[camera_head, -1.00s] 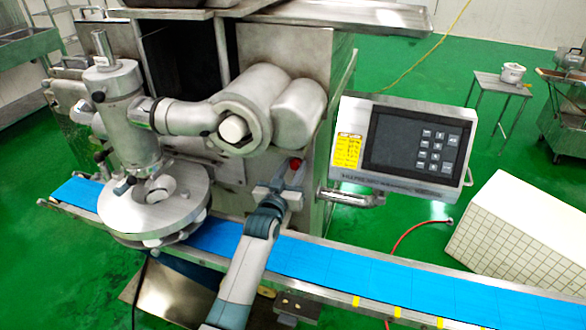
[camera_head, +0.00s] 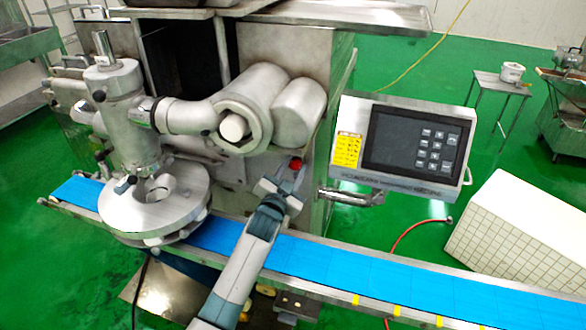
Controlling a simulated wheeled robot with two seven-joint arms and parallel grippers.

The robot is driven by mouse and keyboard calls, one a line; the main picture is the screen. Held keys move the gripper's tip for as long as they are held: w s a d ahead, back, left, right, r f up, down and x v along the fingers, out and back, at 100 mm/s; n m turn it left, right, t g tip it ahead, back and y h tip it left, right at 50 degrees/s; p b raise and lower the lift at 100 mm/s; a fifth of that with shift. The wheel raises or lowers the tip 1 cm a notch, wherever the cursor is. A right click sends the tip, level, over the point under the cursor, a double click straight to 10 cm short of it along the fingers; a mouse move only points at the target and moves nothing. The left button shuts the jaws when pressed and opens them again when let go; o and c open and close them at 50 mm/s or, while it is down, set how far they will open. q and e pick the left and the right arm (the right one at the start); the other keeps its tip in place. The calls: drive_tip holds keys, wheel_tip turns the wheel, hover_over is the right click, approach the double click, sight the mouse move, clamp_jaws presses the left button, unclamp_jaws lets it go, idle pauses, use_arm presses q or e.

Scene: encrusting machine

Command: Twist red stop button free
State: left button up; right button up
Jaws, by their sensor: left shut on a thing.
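The red stop button (camera_head: 296,163) sits on the front of the steel encrusting machine (camera_head: 230,178), below the two large cylinders. Only its upper part shows. My left gripper (camera_head: 287,178) reaches up to it from below, over the conveyor, and is shut on the button. The fingers hide the lower part of the button. The gripper looks rolled over toward the right. My right gripper is not in view.
A blue conveyor belt (camera_head: 340,262) runs across below my left arm. A control panel (camera_head: 405,145) on a bracket stands right of the button. The round steel forming head (camera_head: 155,205) stands left. A white tiled block (camera_head: 515,235) lies at the right.

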use_arm(q)
drive_tip(key=shift+w+r, duration=0.1)
drive_tip(key=shift+r, duration=0.2)
drive_tip(key=o, duration=1.1)
drive_tip(key=shift+c, duration=0.2)
drive_tip(key=shift+w+d+f, duration=0.1)
drive_tip(key=shift+w+f, duration=0.05)
drive_tip(key=shift+f, duration=0.1)
drive_tip(key=shift+v, duration=1.1)
drive_tip(key=b+v, duration=0.3)
drive_tip(key=v, duration=1.2)
drive_tip(key=shift+b, duration=0.4)
